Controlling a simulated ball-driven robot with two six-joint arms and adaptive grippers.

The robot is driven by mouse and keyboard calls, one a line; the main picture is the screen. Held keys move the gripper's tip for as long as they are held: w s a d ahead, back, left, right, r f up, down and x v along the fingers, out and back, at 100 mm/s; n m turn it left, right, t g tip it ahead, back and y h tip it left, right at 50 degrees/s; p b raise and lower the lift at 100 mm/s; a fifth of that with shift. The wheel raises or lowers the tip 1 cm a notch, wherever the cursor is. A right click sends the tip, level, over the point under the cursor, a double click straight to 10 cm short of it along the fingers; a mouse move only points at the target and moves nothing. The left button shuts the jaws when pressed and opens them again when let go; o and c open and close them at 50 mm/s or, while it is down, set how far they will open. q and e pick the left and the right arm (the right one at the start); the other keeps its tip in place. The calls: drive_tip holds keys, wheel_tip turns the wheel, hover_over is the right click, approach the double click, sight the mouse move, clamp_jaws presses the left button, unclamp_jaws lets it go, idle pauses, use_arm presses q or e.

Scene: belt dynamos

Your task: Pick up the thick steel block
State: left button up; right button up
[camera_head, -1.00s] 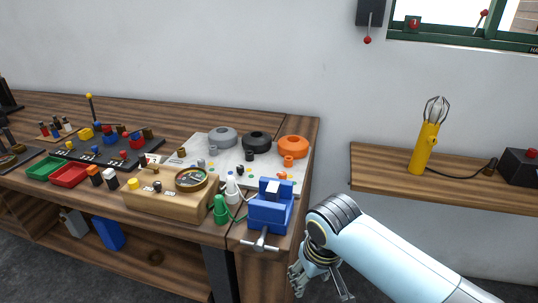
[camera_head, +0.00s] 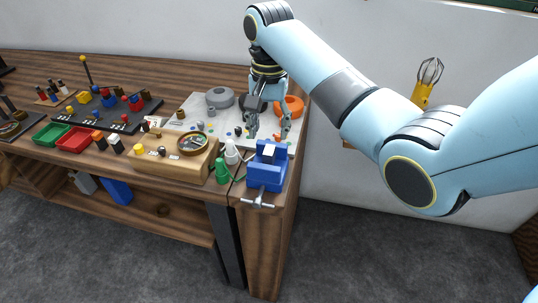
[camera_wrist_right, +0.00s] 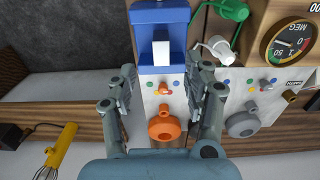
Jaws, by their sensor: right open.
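A pale steel block (camera_head: 268,149) sits in the jaws of the blue vise (camera_head: 265,176) at the front right corner of the bench. In the right wrist view the block (camera_wrist_right: 161,53) shows as a white rectangle against the blue vise (camera_wrist_right: 160,17). My right gripper (camera_head: 268,134) points down just behind and above the vise. Its fingers are spread, with nothing between them. In the right wrist view its fingertips (camera_wrist_right: 160,78) lie on either side of the line to the block, apart from it. My left gripper is not in view.
An orange ring-shaped part (camera_head: 293,106) and a grey one (camera_head: 220,97) stand on the pale board behind the vise. Green and white bottles with tubes (camera_head: 223,171) stand close left of the vise, beside a wooden meter box (camera_head: 174,165).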

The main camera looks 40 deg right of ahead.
sight(268, 152)
wheel_tip(268, 152, down, 9)
drive_tip(key=shift+a+r+p, duration=0.15)
drive_tip(key=shift+p, duration=0.25)
drive_tip(key=shift+c, duration=0.3)
clamp_jaws()
